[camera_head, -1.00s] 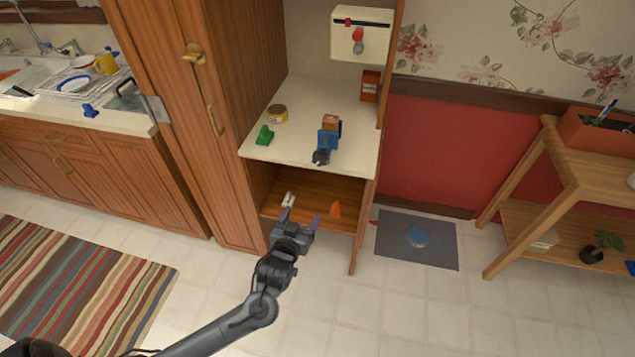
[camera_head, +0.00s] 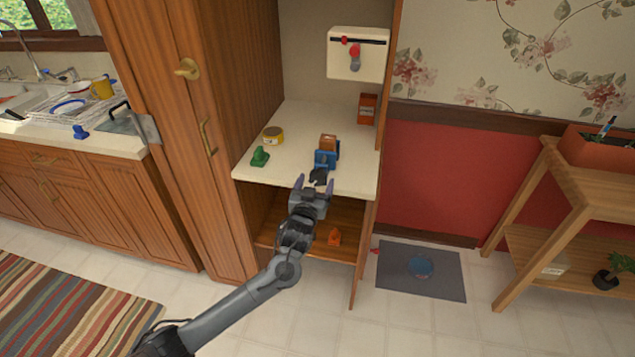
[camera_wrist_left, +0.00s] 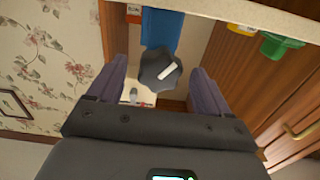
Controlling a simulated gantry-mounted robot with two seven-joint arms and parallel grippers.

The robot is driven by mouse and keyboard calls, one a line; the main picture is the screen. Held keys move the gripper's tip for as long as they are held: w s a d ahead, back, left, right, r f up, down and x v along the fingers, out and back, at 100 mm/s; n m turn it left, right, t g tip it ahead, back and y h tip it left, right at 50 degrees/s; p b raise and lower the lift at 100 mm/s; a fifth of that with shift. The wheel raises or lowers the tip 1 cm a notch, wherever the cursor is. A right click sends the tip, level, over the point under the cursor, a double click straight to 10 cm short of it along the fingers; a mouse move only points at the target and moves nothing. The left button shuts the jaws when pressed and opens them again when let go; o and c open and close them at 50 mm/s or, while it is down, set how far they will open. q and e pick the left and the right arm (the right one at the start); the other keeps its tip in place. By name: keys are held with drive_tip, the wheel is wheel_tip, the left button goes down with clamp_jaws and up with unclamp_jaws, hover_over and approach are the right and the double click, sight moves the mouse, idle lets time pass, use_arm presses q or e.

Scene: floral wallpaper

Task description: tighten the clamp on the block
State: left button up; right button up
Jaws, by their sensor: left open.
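A blue clamp (camera_head: 326,157) stands on the white shelf of the wooden cabinet, with a brown wooden block (camera_head: 328,142) at its back. Its dark knob (camera_head: 318,176) points toward the front edge of the shelf. My left gripper (camera_head: 314,184) is open at the shelf's front edge, close to the knob. In the left wrist view the dark knob (camera_wrist_left: 160,69) with a white mark lies between the spread purple fingers of my left gripper (camera_wrist_left: 158,85), with clear gaps on both sides. The blue clamp body (camera_wrist_left: 162,28) shows behind it. My right gripper is not in view.
A yellow tin (camera_head: 272,135) and a green object (camera_head: 260,157) stand left on the white shelf (camera_head: 300,116). A red-brown box (camera_head: 367,109) stands at its back right. An orange object (camera_head: 335,237) sits on the lower shelf. Cabinet walls stand at both sides.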

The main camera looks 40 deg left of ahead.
use_arm(q)
drive_tip(key=shift+x, duration=1.3)
drive_tip(key=c, duration=1)
drive_tip(key=m+p, duration=0.4)
drive_tip(key=p, duration=0.2)
drive_tip(key=shift+r, duration=0.2)
drive_tip(key=shift+f+m+p, duration=0.25)
drive_tip(key=shift+m+p, duration=0.25)
drive_tip(key=o, duration=1)
